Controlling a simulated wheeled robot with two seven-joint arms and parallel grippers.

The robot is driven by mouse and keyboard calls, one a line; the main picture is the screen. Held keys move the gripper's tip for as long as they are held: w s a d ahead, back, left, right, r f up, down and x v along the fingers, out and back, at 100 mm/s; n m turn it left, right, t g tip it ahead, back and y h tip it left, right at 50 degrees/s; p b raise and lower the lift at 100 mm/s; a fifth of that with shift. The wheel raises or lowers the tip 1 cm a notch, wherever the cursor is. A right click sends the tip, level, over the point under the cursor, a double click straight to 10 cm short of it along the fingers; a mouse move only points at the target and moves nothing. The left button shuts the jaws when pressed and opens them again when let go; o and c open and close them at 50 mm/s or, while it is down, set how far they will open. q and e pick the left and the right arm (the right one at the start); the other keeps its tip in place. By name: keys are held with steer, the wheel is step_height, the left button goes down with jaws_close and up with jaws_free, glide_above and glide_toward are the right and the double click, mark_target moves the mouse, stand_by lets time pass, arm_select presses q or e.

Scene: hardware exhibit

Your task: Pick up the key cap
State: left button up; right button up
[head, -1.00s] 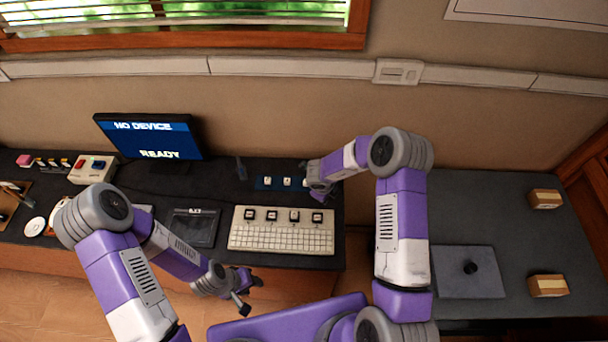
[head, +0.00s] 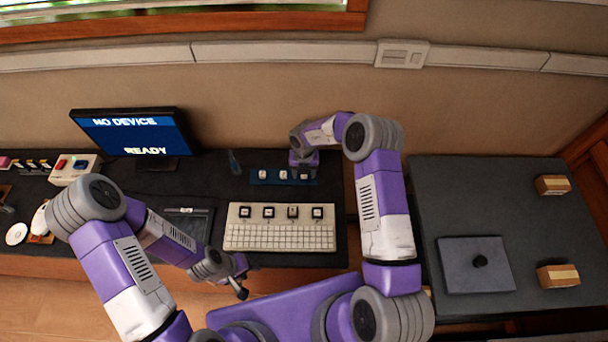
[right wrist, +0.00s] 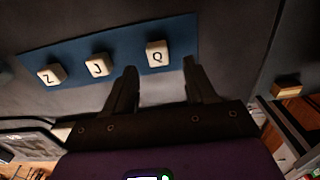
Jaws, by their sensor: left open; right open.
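White key caps lie in a row on a blue strip (head: 256,182) at the back of the desk. In the right wrist view they read Z (right wrist: 51,74), J (right wrist: 98,66) and Q (right wrist: 157,54). My right gripper (right wrist: 159,68) is open, and the Q cap appears between and just beyond its fingertips, with nothing held. In the head view the right gripper (head: 303,168) is over the right end of the strip and partly hides it. My left gripper (head: 243,278) is open and empty in front of the desk's front edge.
A cream keyboard (head: 280,238) with several dark-framed keys along its top lies in front of the strip. A monitor (head: 136,132) stands to the left. A grey table (head: 440,200) with small boxes is at the right, past a gap.

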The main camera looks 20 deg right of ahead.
step_height(320, 180, down, 2)
steer(key=shift+w+f, duration=0.1)
jaws_close()
steer(key=shift+r, duration=0.2)
